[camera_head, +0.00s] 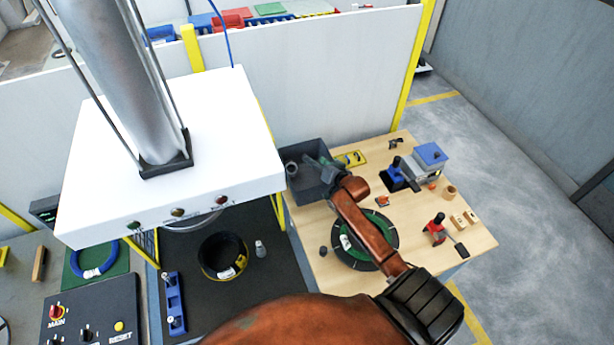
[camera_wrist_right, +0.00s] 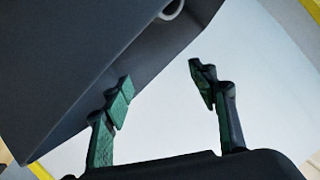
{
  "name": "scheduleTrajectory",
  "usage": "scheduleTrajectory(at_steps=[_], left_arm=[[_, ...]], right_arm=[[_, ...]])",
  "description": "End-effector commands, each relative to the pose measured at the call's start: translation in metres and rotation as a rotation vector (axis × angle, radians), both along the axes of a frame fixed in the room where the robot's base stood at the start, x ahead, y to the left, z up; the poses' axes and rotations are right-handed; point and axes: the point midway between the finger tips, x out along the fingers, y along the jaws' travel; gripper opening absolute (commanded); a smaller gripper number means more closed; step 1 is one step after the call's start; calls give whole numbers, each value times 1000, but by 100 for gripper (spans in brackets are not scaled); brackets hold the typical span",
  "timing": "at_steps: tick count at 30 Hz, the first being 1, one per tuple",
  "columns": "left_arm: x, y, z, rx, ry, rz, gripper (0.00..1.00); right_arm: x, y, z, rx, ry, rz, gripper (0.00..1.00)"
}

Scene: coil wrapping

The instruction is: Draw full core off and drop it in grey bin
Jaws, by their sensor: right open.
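The grey bin (camera_head: 312,198) stands at the back left corner of the wooden table. A pale, round, ring-like core (camera_head: 292,168) shows inside it at the left; its rim also shows at the top of the right wrist view (camera_wrist_right: 172,9). My right gripper (camera_head: 318,166) is over the bin, to the right of the core and apart from it. In the right wrist view its two green-padded fingers (camera_wrist_right: 160,85) are spread with nothing between them, and the dark bin wall (camera_wrist_right: 75,60) is beside the left finger. My left gripper is not in view.
A round green and black disc (camera_head: 378,262) lies on the wooden table (camera_head: 462,262), partly under my right arm. A blue and grey device (camera_head: 431,154) and a red-handled tool (camera_head: 437,222) are to its right. A black coil (camera_head: 208,268) lies under the white machine (camera_head: 215,130).

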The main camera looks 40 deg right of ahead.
Motion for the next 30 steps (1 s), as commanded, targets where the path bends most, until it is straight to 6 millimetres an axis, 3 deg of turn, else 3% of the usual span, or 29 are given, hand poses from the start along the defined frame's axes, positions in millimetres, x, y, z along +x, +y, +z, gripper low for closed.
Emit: scheduleTrajectory(at_steps=[7, 21, 30], left_arm=[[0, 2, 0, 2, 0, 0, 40], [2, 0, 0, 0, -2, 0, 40], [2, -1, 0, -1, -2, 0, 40]], right_arm=[[-8, 1, 2, 0, 0, 0, 53], [-92, 9, 31, -1, 2, 1, 53], [-113, 11, 40, 0, 0, 0, 53]])
